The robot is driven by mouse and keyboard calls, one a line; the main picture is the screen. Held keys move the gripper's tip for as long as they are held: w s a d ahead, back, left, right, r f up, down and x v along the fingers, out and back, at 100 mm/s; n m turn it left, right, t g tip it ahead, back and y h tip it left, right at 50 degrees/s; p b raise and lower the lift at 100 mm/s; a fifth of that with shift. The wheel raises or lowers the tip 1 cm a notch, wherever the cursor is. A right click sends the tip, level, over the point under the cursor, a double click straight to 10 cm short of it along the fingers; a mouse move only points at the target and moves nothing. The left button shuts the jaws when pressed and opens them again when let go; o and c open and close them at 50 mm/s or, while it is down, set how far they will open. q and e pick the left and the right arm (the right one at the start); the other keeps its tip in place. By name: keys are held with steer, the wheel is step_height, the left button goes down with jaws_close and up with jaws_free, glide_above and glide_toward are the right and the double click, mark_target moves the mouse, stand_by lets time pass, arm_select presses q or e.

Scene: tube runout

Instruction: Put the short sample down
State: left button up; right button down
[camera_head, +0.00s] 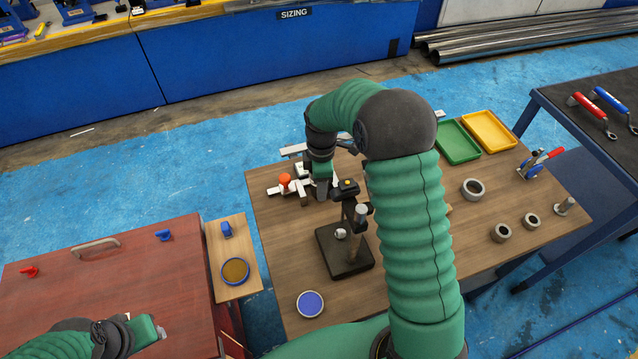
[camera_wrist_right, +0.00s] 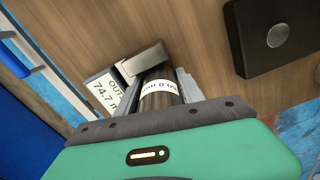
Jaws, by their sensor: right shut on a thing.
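My right gripper (camera_wrist_right: 162,92) is shut on a dark cylindrical sample (camera_wrist_right: 160,106) with a white printed label, partly hidden by the jaws; the text is upside down and only partly readable. A grey metal block (camera_wrist_right: 145,58) lies against or close to the sample's far end; I cannot tell if they touch. In the head view my right gripper (camera_head: 322,192) is low over the wooden table, beside a white-and-metal fixture with an orange knob (camera_head: 285,180). The sample is not clear there. My left gripper (camera_head: 158,333) is at the lower left over the red cabinet, its jaws unclear.
A white card (camera_wrist_right: 103,92) reading "OUT 74.7" lies by the block. A black-based stand (camera_head: 345,262) is close to my right gripper. A blue disc (camera_head: 310,304), grey rings (camera_head: 473,189), green tray (camera_head: 458,143) and yellow tray (camera_head: 489,132) share the table (camera_head: 280,240).

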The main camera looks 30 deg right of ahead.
steer(key=shift+s+d+f, duration=0.15)
steer(key=shift+s+f, duration=0.05)
steer(key=shift+f, duration=0.05)
steer(key=c, duration=1)
jaws_free()
steer(key=shift+c, duration=0.2)
steer(key=o, duration=0.3)
steer(key=shift+a+r, duration=0.1)
steer(key=shift+a, duration=0.25)
arm_select(q)
steer(key=shift+a+f, duration=0.1)
steer(key=shift+a, duration=0.35)
arm_select(e)
steer(key=shift+d, duration=0.1)
arm_select(q)
steer(key=shift+d, duration=0.15)
arm_select(e)
steer(key=shift+d, duration=0.15)
